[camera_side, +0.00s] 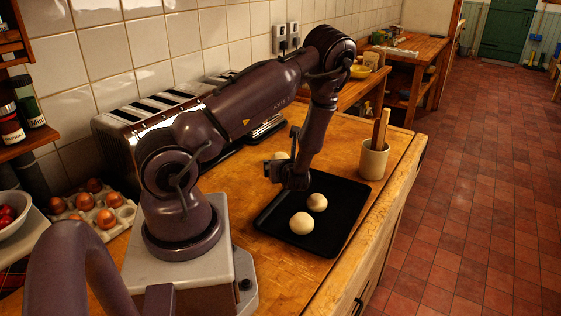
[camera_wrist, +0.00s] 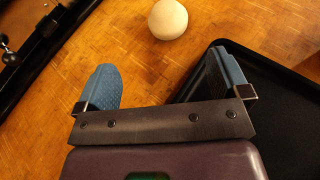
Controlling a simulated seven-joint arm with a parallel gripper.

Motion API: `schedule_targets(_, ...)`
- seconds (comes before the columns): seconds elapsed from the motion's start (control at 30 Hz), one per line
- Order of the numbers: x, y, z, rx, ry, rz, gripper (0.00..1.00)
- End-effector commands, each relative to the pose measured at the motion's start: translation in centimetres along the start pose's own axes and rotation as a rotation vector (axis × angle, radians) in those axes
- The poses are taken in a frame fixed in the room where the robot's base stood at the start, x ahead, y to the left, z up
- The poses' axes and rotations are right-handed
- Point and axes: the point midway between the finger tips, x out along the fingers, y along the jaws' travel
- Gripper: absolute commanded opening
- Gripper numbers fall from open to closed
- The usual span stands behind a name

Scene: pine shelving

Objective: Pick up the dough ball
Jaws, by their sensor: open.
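A pale round dough ball (camera_wrist: 168,19) lies on the wooden counter, ahead of my gripper (camera_wrist: 163,62) in the wrist view. In the side view, this dough ball (camera_side: 281,155) shows only in part behind my gripper (camera_side: 284,180). My gripper is low over the counter by the far left part of the black tray. Its blue fingers are spread apart with nothing between them. The dough ball is beyond the fingertips and apart from them. Two more dough balls, a nearer one (camera_side: 301,222) and a farther one (camera_side: 317,202), sit on the tray.
The black tray (camera_side: 338,218) has a raised rim, and it is close under the right finger in the wrist view (camera_wrist: 268,95). A utensil crock (camera_side: 373,161) stands past the tray. A long toaster (camera_side: 130,142) lines the tiled wall. Eggs in a carton (camera_side: 122,207) are at left.

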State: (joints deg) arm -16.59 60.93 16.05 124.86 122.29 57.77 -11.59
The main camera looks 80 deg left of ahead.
Motion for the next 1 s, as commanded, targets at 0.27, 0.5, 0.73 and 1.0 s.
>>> schedule_targets(0.27, 3.2, -0.7, 0.0, 0.0, 0.001, -0.032, 0.94)
schedule_targets(0.5, 7.0, -0.8, -0.1, -0.001, 0.003, -0.033, 0.94)
schedule_targets(0.73, 8.8, -0.9, -0.1, 0.0, 0.002, -0.033, 0.94)
schedule_targets(1.0, 12.5, -1.0, -0.2, 0.0, 0.002, -0.033, 0.94)
